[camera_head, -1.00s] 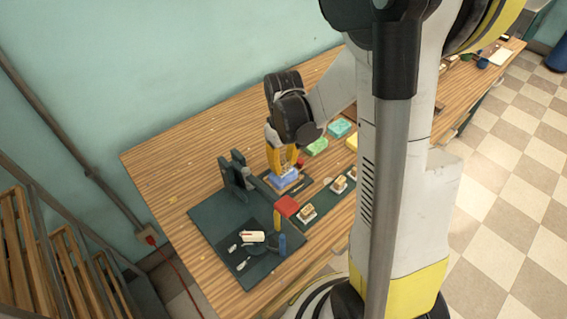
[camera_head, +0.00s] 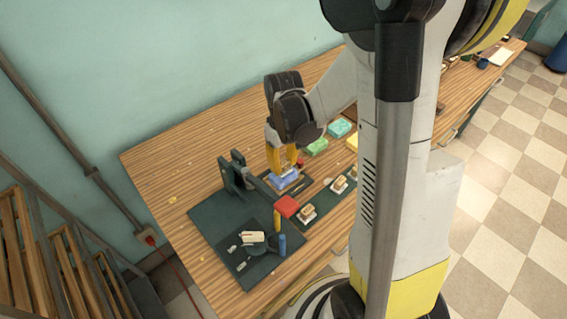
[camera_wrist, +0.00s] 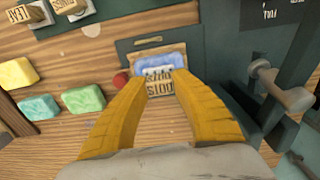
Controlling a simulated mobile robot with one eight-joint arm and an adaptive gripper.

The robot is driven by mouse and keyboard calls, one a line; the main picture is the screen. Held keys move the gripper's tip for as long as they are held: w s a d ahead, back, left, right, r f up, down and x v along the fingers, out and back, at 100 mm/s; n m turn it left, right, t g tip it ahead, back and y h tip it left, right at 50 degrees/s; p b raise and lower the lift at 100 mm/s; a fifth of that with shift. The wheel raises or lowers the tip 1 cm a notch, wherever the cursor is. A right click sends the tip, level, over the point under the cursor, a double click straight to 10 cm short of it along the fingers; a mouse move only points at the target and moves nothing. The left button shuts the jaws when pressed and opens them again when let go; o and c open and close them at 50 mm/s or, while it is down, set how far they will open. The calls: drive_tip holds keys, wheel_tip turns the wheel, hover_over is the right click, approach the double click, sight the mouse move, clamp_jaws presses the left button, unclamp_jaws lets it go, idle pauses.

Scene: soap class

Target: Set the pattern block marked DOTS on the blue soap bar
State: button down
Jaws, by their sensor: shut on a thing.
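My gripper (camera_wrist: 163,90) has yellow fingers and is shut on the pattern block marked DOTS (camera_wrist: 160,90), a small tan block with a pale lettered face. The gripper also shows in the head view (camera_head: 282,169), pointing down over the table. The blue soap bar (camera_wrist: 160,60) lies in a shallow dark frame directly beyond and under the block. In the head view the blue soap bar (camera_head: 281,184) shows below the fingertips. The block overlaps the soap in the wrist view; I cannot tell whether they touch.
Other stamp blocks, one marked LEAF (camera_wrist: 28,12), stand on a dark green strip. Green (camera_wrist: 84,99), teal (camera_wrist: 39,107) and yellow (camera_wrist: 18,73) soap bars lie nearby. A dark press (camera_head: 236,172) with a handle stands close on the left.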

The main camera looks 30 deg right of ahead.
drive_tip(key=shift+f+b, duration=0.5)
drive_tip(key=shift+f, duration=0.05)
idle(0.4)
drive_tip(key=c, duration=0.6)
unclamp_jaws()
drive_tip(key=shift+r, duration=0.1)
drive_tip(key=shift+r+p, duration=2.3)
drive_tip(key=shift+r, duration=0.65)
